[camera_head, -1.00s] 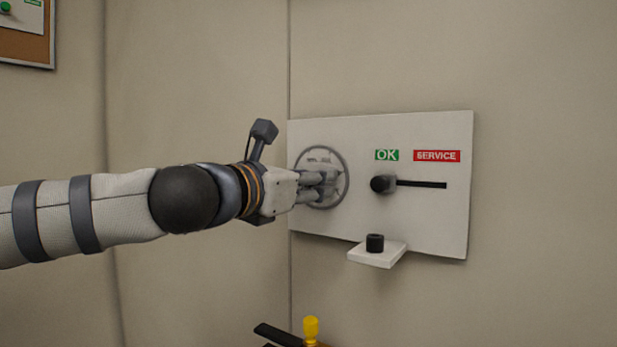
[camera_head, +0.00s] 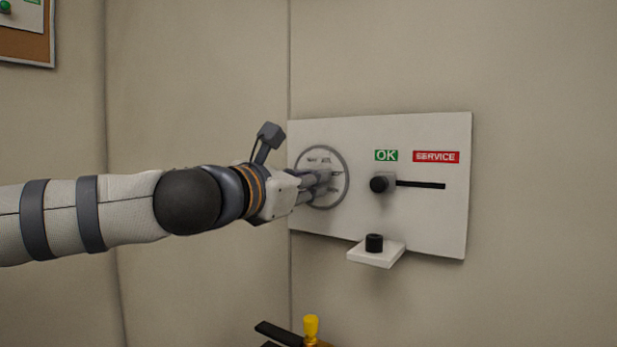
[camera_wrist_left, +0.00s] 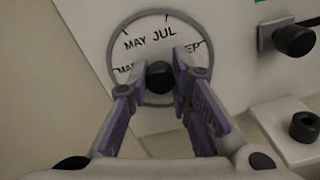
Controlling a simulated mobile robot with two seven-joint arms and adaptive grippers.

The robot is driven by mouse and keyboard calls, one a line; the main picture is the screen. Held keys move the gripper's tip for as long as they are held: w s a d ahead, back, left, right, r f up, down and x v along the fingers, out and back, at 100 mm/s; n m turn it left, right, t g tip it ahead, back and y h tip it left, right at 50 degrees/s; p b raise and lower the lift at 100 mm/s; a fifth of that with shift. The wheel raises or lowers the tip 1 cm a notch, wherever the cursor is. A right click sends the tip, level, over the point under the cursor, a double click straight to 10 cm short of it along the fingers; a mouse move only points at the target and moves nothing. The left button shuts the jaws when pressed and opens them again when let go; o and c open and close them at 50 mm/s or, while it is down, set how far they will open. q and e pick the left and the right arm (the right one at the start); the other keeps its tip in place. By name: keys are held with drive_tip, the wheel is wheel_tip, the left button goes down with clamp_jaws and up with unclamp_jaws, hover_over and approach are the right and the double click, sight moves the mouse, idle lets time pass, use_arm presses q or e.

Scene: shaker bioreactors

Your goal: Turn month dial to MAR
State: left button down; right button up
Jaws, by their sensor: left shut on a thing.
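The month dial (camera_head: 342,183) is a grey ring with printed months on the white wall panel. In the left wrist view, MAY, JUL, part of MAR and part of SEP show on the dial (camera_wrist_left: 150,41). A black knob (camera_wrist_left: 159,76) sits at the dial's middle. My left gripper (camera_head: 322,184) reaches the dial from the left, and in the left wrist view its fingers (camera_wrist_left: 158,82) are shut on the knob, one on each side. The fingers hide the lower part of the dial and some month labels. My right gripper is not in view.
Right of the dial, a black slider knob (camera_head: 379,184) sits at the left end of a slot, below OK (camera_head: 386,155) and SERVICE (camera_head: 436,157) labels. A small white shelf (camera_head: 372,258) with a black cap (camera_head: 374,243) juts out below. A yellow-topped item (camera_head: 311,328) stands lower down.

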use_arm(q)
drive_tip(key=m+p, duration=0.1)
drive_tip(key=m, duration=0.3)
drive_tip(key=shift+r, duration=0.2)
drive_tip(key=shift+f+m+p, duration=0.15)
drive_tip(key=shift+m+p, duration=0.45)
drive_tip(key=shift+m, duration=1.4)
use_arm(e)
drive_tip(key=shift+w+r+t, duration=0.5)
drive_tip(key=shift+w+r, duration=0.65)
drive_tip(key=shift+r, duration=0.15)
use_arm(q)
drive_tip(key=c, duration=1.4)
unclamp_jaws()
drive_tip(key=shift+c, duration=0.2)
drive_tip(key=shift+s, duration=0.1)
